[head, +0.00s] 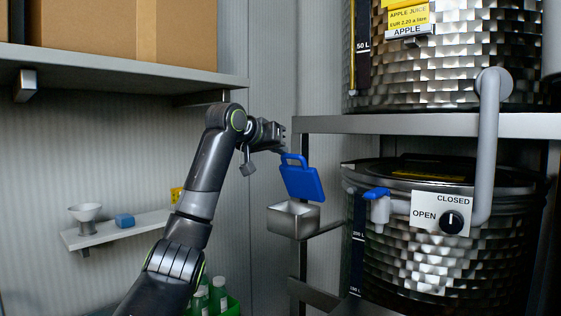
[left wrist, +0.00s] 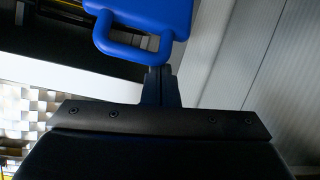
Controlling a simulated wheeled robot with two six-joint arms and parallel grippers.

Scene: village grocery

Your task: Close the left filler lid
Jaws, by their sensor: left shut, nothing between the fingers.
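The blue filler lid (head: 302,182) stands raised and tilted above a small open steel filler box (head: 296,222), with its loop handle at the top. My left gripper (head: 281,151) is shut and empty, close beside the lid's handle. In the left wrist view the shut fingers (left wrist: 160,84) point at the blue lid (left wrist: 152,12) and end at or near its handle loop. I cannot tell whether they touch it. My right gripper is not in view.
A steel rack holds two large drums; the lower drum (head: 435,262) has a blue-handled tap (head: 379,207) and an OPEN/CLOSED dial plate (head: 441,213). A small wall shelf (head: 110,232) with a funnel (head: 86,215) is at left. Green bottles (head: 219,294) stand below my arm.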

